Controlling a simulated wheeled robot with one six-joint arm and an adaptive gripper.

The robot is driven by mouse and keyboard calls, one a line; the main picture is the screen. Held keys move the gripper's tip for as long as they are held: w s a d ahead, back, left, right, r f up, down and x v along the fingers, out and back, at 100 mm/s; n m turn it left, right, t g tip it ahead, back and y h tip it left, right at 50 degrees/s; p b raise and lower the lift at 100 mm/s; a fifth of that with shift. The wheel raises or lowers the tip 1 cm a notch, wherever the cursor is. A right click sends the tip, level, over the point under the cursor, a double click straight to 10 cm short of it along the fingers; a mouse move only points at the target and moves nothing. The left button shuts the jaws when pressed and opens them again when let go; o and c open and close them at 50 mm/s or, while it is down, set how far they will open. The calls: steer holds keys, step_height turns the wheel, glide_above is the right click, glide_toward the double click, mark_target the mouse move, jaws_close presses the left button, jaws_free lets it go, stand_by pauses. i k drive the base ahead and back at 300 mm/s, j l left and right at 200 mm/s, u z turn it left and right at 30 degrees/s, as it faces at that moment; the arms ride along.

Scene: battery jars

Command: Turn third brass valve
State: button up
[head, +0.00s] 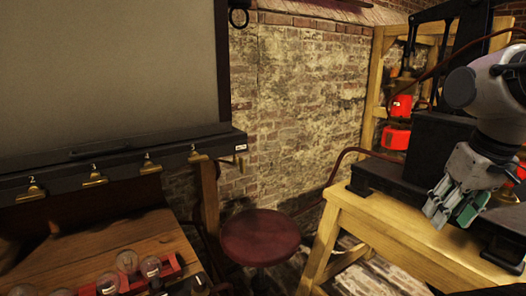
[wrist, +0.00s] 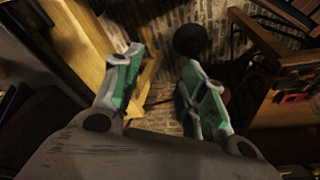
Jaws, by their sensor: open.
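A row of brass valves sits along the front of a dark ledge (head: 120,165) under a large grey panel in the head view. From left to right they are a first valve (head: 33,191), a second (head: 94,179), a third (head: 150,166) and a rightmost one (head: 197,155). Small white numerals sit above them; the leftmost reads 2, and the others are hard to read surely. My gripper (head: 455,207) is at the far right, over the yellow wooden bench and well away from the valves. The wrist view shows its fingers (wrist: 163,58) spread and empty, with no valve recognisable there.
A round dark-red stool (head: 260,237) stands between the wooden table (head: 95,246) and the yellow bench (head: 398,222). Glass bulbs (head: 128,261) in a red holder stand on the table. Black equipment (head: 392,177) and red containers (head: 396,138) are near my arm.

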mark_target(96, 181)
steer(key=k+u, duration=0.4)
steer(key=k+j+u, duration=0.15)
steer(key=u, duration=0.2)
steer(key=k+j+u, duration=0.25)
steer(key=u, duration=0.15)
steer(key=k, duration=0.1)
